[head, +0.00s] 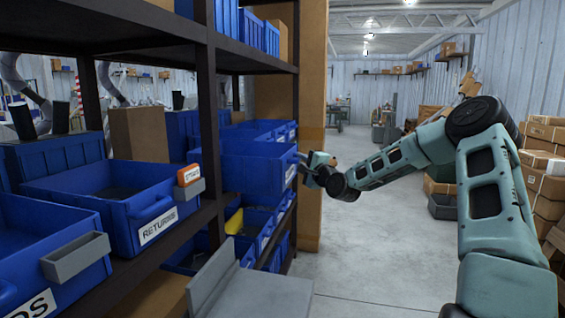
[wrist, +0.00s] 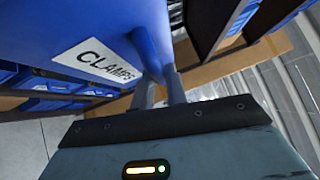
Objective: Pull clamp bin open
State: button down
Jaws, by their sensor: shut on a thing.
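The clamp bin (head: 247,168) is a blue open-topped bin on the middle shelf of the dark rack. Its front sticks out past the bins beside it. In the wrist view its blue front (wrist: 75,28) fills the upper left, with a white label (wrist: 104,66) reading CLAMPS. My gripper (head: 307,168) is at the bin's front in the head view. In the wrist view my gripper (wrist: 156,78) has its two grey fingers on either side of the blue handle (wrist: 150,50), shut on it. The fingertips are partly hidden by the handle.
A RETURNS bin (head: 120,200) and another blue bin (head: 40,245) stand nearer on the left. Lower bins (head: 260,222) sit beneath the clamp bin. A grey panel (head: 228,285) is low in front. Open floor (head: 375,240) lies right; cardboard boxes (head: 540,180) are stacked beyond my arm.

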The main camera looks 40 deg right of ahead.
jog(key=shift+s+d+f, duration=0.1)
jog(key=shift+s+d, duration=0.55)
jog(key=shift+s, duration=0.2)
jog(key=shift+s+d, duration=0.6)
jog(key=shift+s, duration=0.2)
jog(key=c, duration=1.4)
grip_release()
jog(key=s+a+f, duration=0.2)
jog(key=s, duration=1.5)
jog(key=shift+a+f+b, duration=0.15)
jog(key=shift+b, duration=0.3)
